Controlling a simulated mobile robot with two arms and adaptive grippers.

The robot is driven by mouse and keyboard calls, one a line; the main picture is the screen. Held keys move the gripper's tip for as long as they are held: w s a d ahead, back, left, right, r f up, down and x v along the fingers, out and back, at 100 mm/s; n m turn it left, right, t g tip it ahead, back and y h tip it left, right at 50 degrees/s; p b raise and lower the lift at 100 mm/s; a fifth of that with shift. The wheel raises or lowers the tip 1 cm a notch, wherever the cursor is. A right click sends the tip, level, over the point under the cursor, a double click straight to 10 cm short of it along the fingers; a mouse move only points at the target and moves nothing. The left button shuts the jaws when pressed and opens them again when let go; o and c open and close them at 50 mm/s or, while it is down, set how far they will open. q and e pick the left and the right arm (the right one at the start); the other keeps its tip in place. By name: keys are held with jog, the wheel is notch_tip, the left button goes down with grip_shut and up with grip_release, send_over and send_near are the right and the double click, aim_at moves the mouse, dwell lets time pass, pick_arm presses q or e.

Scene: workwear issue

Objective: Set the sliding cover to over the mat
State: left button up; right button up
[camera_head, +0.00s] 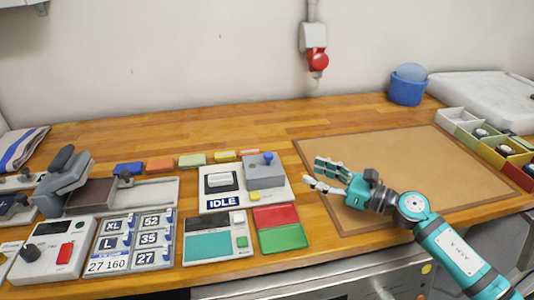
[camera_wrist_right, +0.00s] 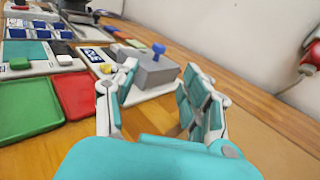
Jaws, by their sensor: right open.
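A grey block with a blue knob (camera_head: 265,169), which looks like the sliding cover, sits at the right end of a white unit (camera_head: 212,204) marked IDLE. The same cover shows in the right wrist view (camera_wrist_right: 155,72), just beyond my fingers. A pale plate lies at the unit's left side. A large brown mat (camera_head: 440,160) lies on the worktop to the right; I cannot tell if it is the task's mat. My right gripper (camera_head: 325,176) is open and empty, right of the cover and apart from it, over the brown mat's left part. My left gripper is out of view.
Red (camera_head: 275,216) and green (camera_head: 283,240) trays lie in front of the unit. A blue cup (camera_head: 407,90) and bins (camera_head: 480,140) stand right.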

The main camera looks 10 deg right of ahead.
aim_at(268, 154)
jog(key=x, duration=0.2)
jog(key=p+x, duration=0.1)
jog(key=x, duration=0.1)
jog(key=shift+w+a+r, duration=0.25)
jog(key=shift+w+a, duration=0.05)
jog(key=x, duration=0.3)
jog(key=p+x, duration=0.1)
jog(key=x, duration=0.2)
jog(key=p+x, duration=0.1)
jog(key=x, duration=0.1)
jog(key=shift+w+a+f, duration=0.25)
jog(key=shift+w, duration=0.05)
jog(key=shift+w+a, duration=0.15)
jog(key=shift+a, duration=0.15)
jog(key=shift+w+f, duration=0.1)
grip_shut()
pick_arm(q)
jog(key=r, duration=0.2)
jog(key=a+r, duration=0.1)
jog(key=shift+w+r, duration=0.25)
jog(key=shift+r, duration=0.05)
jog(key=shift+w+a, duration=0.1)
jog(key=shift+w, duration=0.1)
pick_arm(e)
jog(key=shift+w+a+f, duration=0.15)
jog(key=shift+a+f, duration=0.05)
